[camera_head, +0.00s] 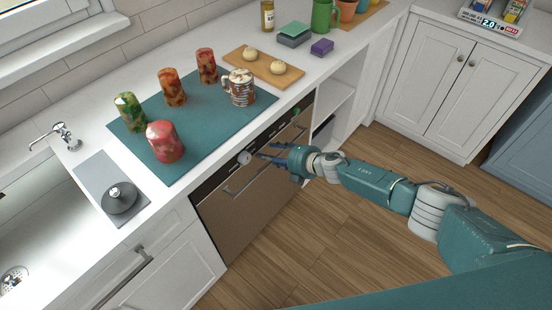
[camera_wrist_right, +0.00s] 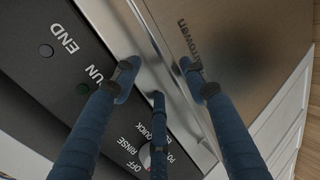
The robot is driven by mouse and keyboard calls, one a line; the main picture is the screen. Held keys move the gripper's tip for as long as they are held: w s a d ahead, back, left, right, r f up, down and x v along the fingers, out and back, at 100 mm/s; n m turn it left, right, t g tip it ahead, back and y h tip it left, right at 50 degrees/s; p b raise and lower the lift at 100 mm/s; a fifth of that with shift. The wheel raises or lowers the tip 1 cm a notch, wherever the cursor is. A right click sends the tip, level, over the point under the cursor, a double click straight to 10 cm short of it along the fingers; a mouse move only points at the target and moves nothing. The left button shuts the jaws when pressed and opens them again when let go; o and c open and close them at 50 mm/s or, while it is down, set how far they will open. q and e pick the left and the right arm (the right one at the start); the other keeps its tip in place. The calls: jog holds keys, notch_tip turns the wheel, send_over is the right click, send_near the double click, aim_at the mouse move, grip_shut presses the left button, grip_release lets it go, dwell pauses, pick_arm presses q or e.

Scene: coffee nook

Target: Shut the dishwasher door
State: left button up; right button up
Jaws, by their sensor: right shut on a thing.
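The dishwasher door (camera_head: 252,202) is a brown-grey steel front under the counter, standing upright and looking flush with the cabinets. Its dark control strip (camera_head: 215,182) has a round dial (camera_head: 244,158) and runs along the top. A bar handle (camera_head: 240,182) crosses the door below the strip. My right gripper (camera_head: 268,152) is at the handle. In the right wrist view its fingers (camera_wrist_right: 163,80) straddle the metal handle (camera_wrist_right: 150,50), shut on it, between the control strip (camera_wrist_right: 65,75) and the door face (camera_wrist_right: 225,50). My left gripper is out of view.
The counter above holds a teal mat (camera_head: 205,140) with several patterned cups, a mug (camera_head: 240,88) and a wooden board (camera_head: 285,75). A sink (camera_head: 40,225) lies at the left. White cabinets (camera_head: 455,85) stand at the right. The wooden floor (camera_head: 310,230) before the door is clear.

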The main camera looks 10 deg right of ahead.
jog(key=shift+w+a+r, duration=0.1)
jog(key=shift+a+r, duration=0.05)
jog(key=shift+r, duration=0.7)
jog(key=f+v, duration=0.1)
jog(key=v, duration=1)
jog(key=shift+s+d, duration=0.45)
jog(key=shift+s, duration=0.1)
jog(key=shift+w+f, duration=0.1)
jog(key=shift+f, duration=0.05)
